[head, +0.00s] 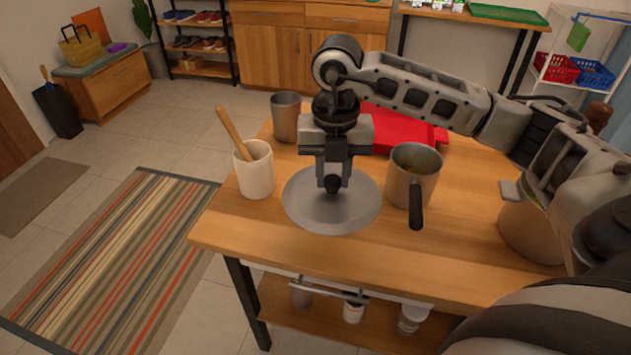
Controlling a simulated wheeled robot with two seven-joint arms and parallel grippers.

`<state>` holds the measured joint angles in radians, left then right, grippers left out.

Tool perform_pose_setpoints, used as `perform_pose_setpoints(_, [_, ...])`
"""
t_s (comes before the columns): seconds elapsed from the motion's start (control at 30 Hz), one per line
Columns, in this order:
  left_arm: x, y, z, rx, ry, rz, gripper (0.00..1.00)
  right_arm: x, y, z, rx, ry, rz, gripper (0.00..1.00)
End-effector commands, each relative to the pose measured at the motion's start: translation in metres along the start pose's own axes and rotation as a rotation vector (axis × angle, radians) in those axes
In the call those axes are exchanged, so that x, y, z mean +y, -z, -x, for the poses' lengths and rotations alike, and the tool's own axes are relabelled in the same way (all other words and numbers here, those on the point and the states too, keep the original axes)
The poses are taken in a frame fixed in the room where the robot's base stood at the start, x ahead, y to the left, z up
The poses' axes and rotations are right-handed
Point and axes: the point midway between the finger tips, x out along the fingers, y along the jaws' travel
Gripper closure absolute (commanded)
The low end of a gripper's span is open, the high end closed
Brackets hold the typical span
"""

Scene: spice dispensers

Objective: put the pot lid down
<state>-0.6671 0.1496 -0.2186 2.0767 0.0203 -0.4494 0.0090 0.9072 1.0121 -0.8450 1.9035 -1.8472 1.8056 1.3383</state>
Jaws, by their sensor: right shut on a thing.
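The pot lid (311,211) is a round, flat grey disc with a dark knob at its centre. It lies level at the wooden table's surface, between the white crock and the grey pot; I cannot tell whether it touches the tabletop. My right gripper (333,182) points straight down over the lid's middle and is shut on its dark knob. The grey pot (405,190) stands just right of the lid, without a cover, its dark handle toward me. My left gripper is not in view.
The wooden table (420,260) has free room in front. A white crock (255,178) with a wooden utensil stands left of the lid. A grey cup (285,117) and a red tray (400,128) are behind. A larger pot (528,228) stands at the right, partly behind my arm.

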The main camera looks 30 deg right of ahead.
Motion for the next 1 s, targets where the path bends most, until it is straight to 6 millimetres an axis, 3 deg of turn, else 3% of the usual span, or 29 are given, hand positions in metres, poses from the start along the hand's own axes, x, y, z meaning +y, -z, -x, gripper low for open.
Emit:
perform_pose_setpoints(0.1, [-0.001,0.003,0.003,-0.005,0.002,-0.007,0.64,0.018,-0.025,-0.011,0.002,-0.001,-0.001,1.0])
perform_pose_setpoints(0.2, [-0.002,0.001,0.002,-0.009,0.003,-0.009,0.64,0.025,-0.037,-0.035,0.003,0.002,0.0,1.0])
perform_pose_setpoints(0.4, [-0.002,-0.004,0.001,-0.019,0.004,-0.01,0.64,0.037,-0.055,-0.06,0.001,-0.001,0.001,1.0])
perform_pose_setpoints(0.6, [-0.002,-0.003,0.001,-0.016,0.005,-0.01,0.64,0.042,-0.062,-0.07,0.0,0.0,0.001,1.0])
perform_pose_setpoints(0.8, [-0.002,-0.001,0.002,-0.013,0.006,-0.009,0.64,0.041,-0.062,-0.099,0.001,0.002,0.002,1.0])
perform_pose_setpoints(1.0, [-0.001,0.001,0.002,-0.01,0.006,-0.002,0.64,0.042,-0.063,-0.101,-0.001,-0.001,0.002,1.0])
